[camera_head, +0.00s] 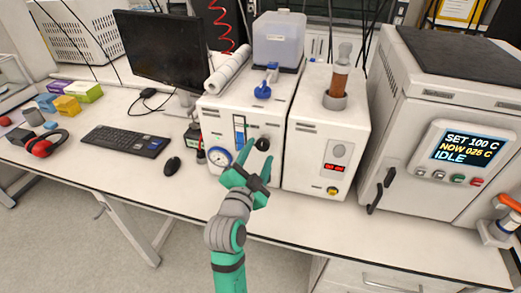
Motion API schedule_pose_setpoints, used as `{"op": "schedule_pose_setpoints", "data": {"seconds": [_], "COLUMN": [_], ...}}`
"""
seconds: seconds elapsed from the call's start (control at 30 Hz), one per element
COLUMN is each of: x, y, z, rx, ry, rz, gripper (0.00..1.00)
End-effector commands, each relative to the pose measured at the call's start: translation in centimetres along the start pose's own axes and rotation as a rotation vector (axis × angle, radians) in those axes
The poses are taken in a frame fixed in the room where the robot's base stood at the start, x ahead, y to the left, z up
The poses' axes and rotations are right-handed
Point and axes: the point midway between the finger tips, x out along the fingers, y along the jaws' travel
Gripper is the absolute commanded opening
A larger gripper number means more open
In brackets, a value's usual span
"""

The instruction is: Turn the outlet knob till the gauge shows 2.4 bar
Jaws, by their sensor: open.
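A white box unit (215,118) on the bench has a round blue-rimmed gauge (219,156) low on its front; its needle and scale are too small to read. A black knob (262,144) sits on the front, right of a vertical flow tube (239,128). I take it as the outlet knob, but no label is legible. My green gripper (259,151) is open in front of the unit, its fingertips close to the black knob, one on its left and one below right. I cannot tell whether they touch it.
A blue valve (262,91) stands on the unit's top front. A second white unit (320,125) with a red display is close on the right, then a large oven (410,120). A small dark bottle (193,139), mouse (172,165) and keyboard (125,140) lie left.

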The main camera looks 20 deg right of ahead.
Motion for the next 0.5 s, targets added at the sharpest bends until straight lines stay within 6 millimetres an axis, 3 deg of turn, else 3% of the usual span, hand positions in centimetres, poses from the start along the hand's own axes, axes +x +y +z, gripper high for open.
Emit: {"op": "schedule_pose_setpoints", "data": {"seconds": [0.2,0.5], "x": [2.1,2.5], "y": [-0.1,0.0], "z": [0.0,0.0], "rx": [0.000,-0.001], "ry": [0.000,0.000], "rz": [-0.001,-0.001], "gripper": [0.53,0.53]}}
